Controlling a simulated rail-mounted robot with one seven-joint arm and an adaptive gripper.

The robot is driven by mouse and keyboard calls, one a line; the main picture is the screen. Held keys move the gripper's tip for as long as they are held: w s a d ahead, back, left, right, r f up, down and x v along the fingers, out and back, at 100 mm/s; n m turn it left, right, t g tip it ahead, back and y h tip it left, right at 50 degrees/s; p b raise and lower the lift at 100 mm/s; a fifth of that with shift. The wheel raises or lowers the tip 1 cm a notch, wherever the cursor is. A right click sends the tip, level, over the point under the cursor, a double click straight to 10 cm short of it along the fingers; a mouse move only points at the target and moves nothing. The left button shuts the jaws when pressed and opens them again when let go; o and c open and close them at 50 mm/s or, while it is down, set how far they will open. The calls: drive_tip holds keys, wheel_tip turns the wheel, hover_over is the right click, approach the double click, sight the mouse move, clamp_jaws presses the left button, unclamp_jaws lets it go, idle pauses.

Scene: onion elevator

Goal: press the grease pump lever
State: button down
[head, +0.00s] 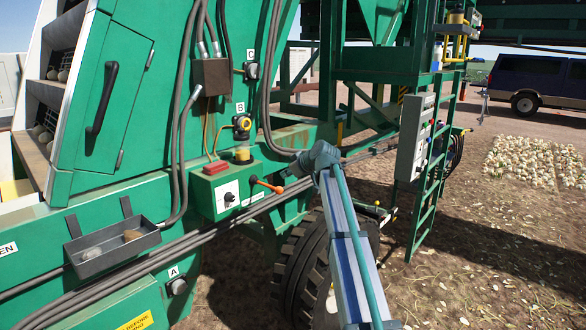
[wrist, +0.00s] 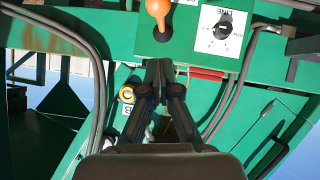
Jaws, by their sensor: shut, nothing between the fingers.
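An orange-tipped lever (head: 268,186) sticks out from the right end of a green control box on the machine's side. I see no label naming it as the grease pump lever. In the wrist view the orange handle (wrist: 158,8) stands at the top edge, partly cut off, with a dark base below it. My gripper (wrist: 158,68) is shut and empty, its fingertips below the handle in that picture and apart from it. In the head view my gripper (head: 288,172) is small, just right of the lever; its fingers are hard to make out.
A yellow-capped fitting (head: 242,124) sits above. Grey hoses (head: 178,120) run along the machine. A tyre (head: 305,262) and ladder (head: 425,200) stand below and right.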

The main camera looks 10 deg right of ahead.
drive_tip(key=w+a+f+p, duration=0.1)
drive_tip(key=w+f+p, duration=0.1)
drive_tip(key=f, duration=0.3)
drive_tip(key=shift+w+f, duration=0.3)
drive_tip(key=shift+w, duration=0.4)
drive_tip(key=shift+a+f, duration=0.1)
drive_tip(key=shift+a, duration=0.05)
